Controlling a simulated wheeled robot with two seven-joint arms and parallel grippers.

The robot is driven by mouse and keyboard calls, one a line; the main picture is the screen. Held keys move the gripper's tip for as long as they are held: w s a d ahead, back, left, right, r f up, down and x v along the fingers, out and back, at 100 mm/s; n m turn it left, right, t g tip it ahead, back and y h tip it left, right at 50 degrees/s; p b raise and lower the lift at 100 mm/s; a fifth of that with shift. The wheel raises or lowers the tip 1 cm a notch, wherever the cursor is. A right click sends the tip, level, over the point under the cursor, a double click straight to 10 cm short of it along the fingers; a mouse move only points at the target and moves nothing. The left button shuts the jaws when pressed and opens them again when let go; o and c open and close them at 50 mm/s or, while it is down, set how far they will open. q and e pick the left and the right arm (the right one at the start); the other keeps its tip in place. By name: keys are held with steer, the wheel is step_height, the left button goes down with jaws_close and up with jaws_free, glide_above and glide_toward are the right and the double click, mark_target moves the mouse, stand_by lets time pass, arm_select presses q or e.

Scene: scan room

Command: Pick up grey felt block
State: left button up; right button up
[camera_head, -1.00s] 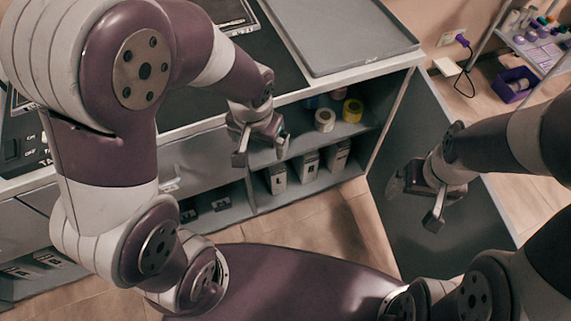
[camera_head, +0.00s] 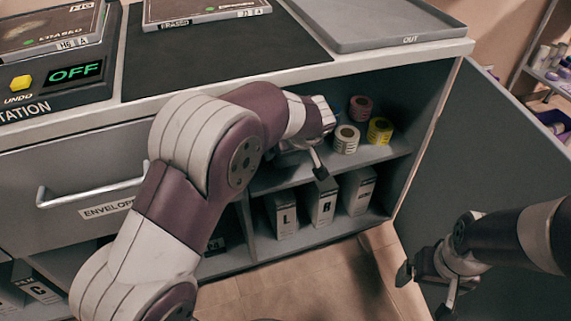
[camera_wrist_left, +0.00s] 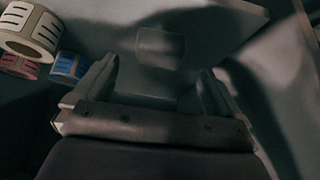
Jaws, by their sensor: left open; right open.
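A grey block (camera_wrist_left: 160,46) with rounded corners shows dimly ahead of my left gripper in the left wrist view; it looks like the grey felt block. My left gripper (camera_wrist_left: 159,92) is open, and the block lies beyond and between its fingers, apart from them. In the head view my left gripper (camera_head: 303,163) reaches into the open cabinet at the upper shelf, and I cannot make out the block there. My right gripper (camera_head: 425,292) is open and empty, low at the right before the open door.
White (camera_head: 346,139), yellow (camera_head: 380,131) and red (camera_head: 360,109) label rolls stand on the upper shelf right of my left gripper. White boxes (camera_head: 322,200) stand below. The cabinet door (camera_head: 470,150) is open at right. A grey tray (camera_head: 375,22) lies on the counter.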

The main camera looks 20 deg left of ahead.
mark_target(285, 157)
arm_select(q)
steer(key=b+x, duration=0.3)
steer(key=x, duration=0.2)
steer(key=shift+w+f+b, duration=0.1)
steer(key=shift+f+b, duration=0.05)
steer(key=shift+b, duration=0.25)
steer(key=shift+w+a+f, duration=0.15)
steer(key=shift+w+f, duration=0.05)
steer(key=shift+w, duration=0.05)
steer(key=shift+r, duration=0.15)
steer(key=c, duration=1.1)
steer(key=shift+o, duration=0.2)
steer(key=shift+r, duration=0.15)
